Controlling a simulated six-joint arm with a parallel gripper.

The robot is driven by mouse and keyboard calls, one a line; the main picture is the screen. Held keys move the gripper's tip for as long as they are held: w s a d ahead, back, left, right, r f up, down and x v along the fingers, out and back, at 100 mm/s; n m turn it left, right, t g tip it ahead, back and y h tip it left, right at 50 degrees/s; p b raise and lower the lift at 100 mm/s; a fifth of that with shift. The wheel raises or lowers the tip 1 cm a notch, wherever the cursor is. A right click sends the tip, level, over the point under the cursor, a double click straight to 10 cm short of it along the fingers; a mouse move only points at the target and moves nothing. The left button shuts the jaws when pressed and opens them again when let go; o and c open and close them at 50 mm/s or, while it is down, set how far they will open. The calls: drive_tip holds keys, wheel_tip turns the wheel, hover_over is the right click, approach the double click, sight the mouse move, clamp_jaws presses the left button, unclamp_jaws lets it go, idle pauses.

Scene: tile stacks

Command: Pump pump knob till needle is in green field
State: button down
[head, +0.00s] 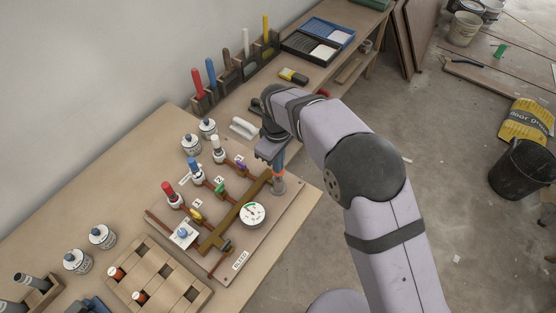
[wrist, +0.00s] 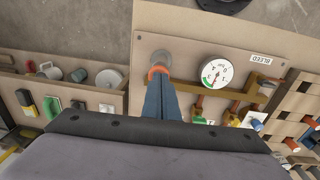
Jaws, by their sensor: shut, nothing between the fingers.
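The pump (head: 278,186) stands at the right end of the brass pipe on the board, a grey cylinder with an orange ring; in the wrist view its orange ring (wrist: 157,70) shows at the fingertips. My gripper (head: 278,166) is shut and empty, pointing down right over the pump; its blue fingers (wrist: 160,85) hide much of the pump's top. I cannot tell whether they touch the knob. The round white gauge (head: 252,214) sits beside the pump, and the wrist view shows its dial (wrist: 217,73) with a green field at lower left. The needle's exact reading is too small to tell.
The board (head: 262,244) carries red, blue and white-topped valves with brown pipes left of the pump. A wooden rack (head: 158,275) stands at the front, and white jars (head: 102,236) stand at the left. A tool holder (head: 232,76) is behind my arm.

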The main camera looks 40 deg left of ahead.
drive_tip(key=shift+f, duration=0.2)
drive_tip(key=shift+s+d+f+b, duration=0.15)
drive_tip(key=shift+f+b, duration=0.75)
drive_tip(key=shift+f, duration=0.55)
wheel_tip(320, 180, up, 4)
drive_tip(key=p, duration=0.3)
drive_tip(key=shift+r, duration=0.25)
drive_tip(key=shift+r+b, duration=0.35)
wheel_tip(320, 180, up, 9)
drive_tip(key=b, duration=0.2)
drive_tip(key=shift+s+b, duration=0.2)
drive_tip(key=shift+b, duration=0.1)
drive_tip(key=shift+d+r, duration=0.1)
